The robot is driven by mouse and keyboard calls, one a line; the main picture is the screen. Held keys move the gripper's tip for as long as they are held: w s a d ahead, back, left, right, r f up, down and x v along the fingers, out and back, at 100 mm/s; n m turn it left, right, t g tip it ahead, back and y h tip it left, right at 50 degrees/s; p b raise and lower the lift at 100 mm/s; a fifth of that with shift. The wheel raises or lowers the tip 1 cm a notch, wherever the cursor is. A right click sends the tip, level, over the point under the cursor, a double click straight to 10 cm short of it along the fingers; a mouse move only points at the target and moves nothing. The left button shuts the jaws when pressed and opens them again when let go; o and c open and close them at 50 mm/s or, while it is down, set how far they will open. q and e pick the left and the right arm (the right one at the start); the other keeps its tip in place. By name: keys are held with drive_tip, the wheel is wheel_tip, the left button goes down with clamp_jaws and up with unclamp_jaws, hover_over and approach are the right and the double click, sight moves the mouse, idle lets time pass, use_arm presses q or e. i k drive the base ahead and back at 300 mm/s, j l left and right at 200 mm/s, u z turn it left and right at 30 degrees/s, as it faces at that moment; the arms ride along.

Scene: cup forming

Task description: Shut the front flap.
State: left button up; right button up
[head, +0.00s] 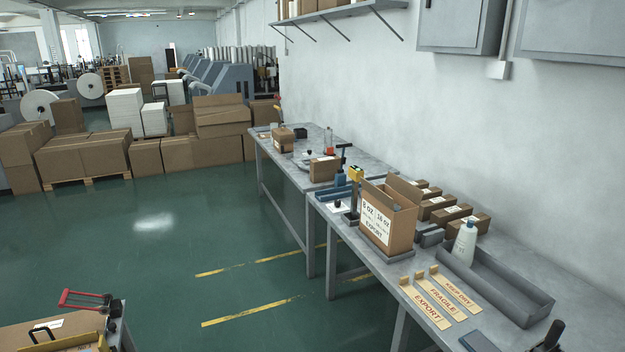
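An open brown carton (402,232) stands upright near the far end of the near grey table. A white label (377,221) with "8 oz", "16 oz" and "EXPORT" covers much of its left-facing side. At least two top flaps are raised; one large flap (404,188) stands up along the back right. The carton's inside is mostly hidden, and I cannot tell which flap is the front one. Neither of my grippers shows clearly in the head view, and nothing is seen touching the carton.
A yellow-topped tool (355,174) stands just left of the carton. Small brown boxes (452,213), a white bottle (465,240) and a grey tray (535,294) lie to its right. Stencil strips (425,302) lie in front.

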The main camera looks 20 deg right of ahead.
sight(381, 197)
drive_tip(key=i+z, duration=0.1)
drive_tip(key=i, duration=0.45)
drive_tip(key=i+j+z, duration=0.1)
drive_tip(key=i, duration=0.45)
drive_tip(key=i+j+z, duration=0.1)
drive_tip(key=i, duration=0.4)
drive_tip(key=i+j+z, duration=0.15)
drive_tip(key=i+z, duration=0.25)
drive_tip(key=i+j+z, duration=0.2)
drive_tip(key=z, duration=0.25)
drive_tip(key=i+j+z, duration=0.5)
drive_tip(key=j+z, duration=0.2)
drive_tip(key=z, duration=0.15)
drive_tip(key=i+j+z, duration=0.15)
drive_tip(key=j+z, duration=0.25)
